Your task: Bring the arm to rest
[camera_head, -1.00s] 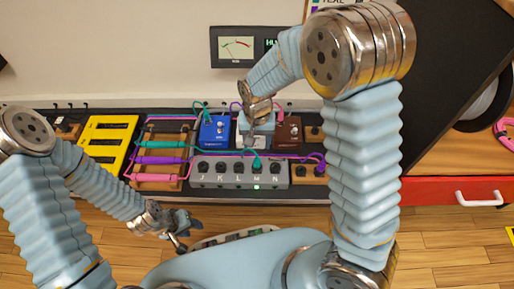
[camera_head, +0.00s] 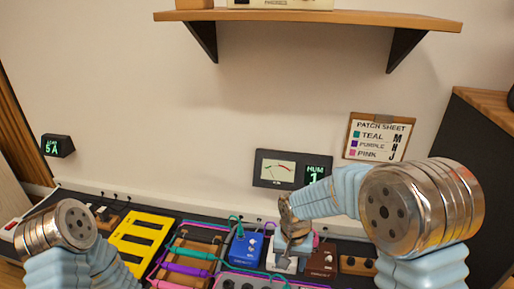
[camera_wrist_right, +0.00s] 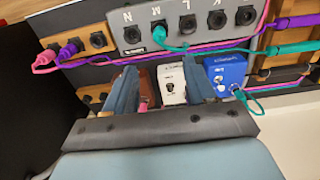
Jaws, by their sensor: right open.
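My right arm reaches in from the right in the head view. Its gripper (camera_head: 290,244) is over the white pedal (camera_head: 281,264) and partly hides it. In the right wrist view the two fingers (camera_wrist_right: 158,85) are apart, with the white pedal (camera_wrist_right: 172,84) showing between them. They hold nothing that I can see. My left arm (camera_head: 62,245) shows only at the lower left of the head view, and its gripper is out of the frame.
A blue pedal (camera_head: 245,249) and a brown pedal (camera_head: 322,263) flank the white one. Teal, purple and pink cables run to the grey patch box (camera_wrist_right: 190,30). A yellow rack (camera_head: 140,238) stands left. A meter (camera_head: 279,169), patch sheet (camera_head: 378,137) and shelf (camera_head: 310,17) are at the wall.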

